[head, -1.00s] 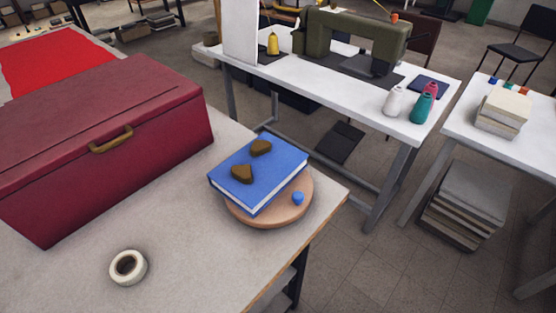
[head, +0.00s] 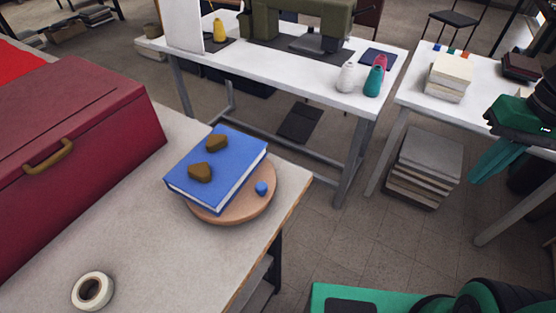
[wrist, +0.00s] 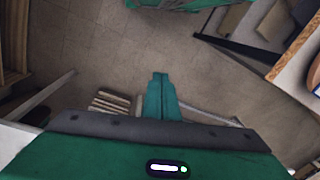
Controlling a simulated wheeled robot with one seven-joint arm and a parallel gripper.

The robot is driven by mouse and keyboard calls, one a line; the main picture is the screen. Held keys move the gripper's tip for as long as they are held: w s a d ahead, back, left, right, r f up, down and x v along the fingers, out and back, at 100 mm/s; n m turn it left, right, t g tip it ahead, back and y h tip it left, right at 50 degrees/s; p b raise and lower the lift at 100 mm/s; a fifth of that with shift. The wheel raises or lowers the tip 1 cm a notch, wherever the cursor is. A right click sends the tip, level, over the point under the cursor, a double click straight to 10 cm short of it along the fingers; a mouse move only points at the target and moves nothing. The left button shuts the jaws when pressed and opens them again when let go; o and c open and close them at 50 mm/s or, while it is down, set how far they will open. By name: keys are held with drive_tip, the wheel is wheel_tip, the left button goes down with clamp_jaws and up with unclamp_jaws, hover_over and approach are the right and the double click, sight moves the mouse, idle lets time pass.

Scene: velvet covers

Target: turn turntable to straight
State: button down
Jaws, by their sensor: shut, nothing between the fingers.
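The turntable (head: 236,211) is a round wooden disc near the right corner of the grey table. A blue book (head: 232,165) lies on it, set at an angle, with two brown lumps (head: 201,173) on its cover. A small blue knob (head: 262,188) sits on the disc's right side. My gripper (head: 478,178) is at the right of the head view, shut and empty, well away from the turntable over the floor. In the wrist view its teal fingers (wrist: 159,95) are together and point over the floor. A wooden edge shows at that view's right.
A red case (head: 75,150) stands left of the turntable, and a tape roll (head: 92,291) lies in front. A white sewing table (head: 280,75) is behind. Another white table (head: 415,92) with stacked books is at the right. Open floor lies between.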

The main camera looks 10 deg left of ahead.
drive_tip(key=w+a+r+n+g+y, duration=0.15)
drive_tip(key=w+a+n, duration=0.4)
drive_tip(key=a, duration=0.85)
drive_tip(key=w+a+r+n+g+y, duration=0.1)
drive_tip(key=w+a+r+n+y, duration=0.15)
drive_tip(key=a+n, duration=0.85)
drive_tip(key=n+g, duration=0.2)
hover_over(273, 181)
drive_tip(key=w, duration=0.4)
drive_tip(key=shift+m, duration=0.25)
drive_tip(key=f, duration=0.3)
drive_tip(key=d+f, duration=0.1)
drive_tip(key=f, duration=0.1)
drive_tip(key=s, duration=0.2)
drive_tip(key=s+f, duration=0.1)
drive_tip(key=shift+a, duration=0.4)
drive_tip(key=shift+s, duration=0.45)
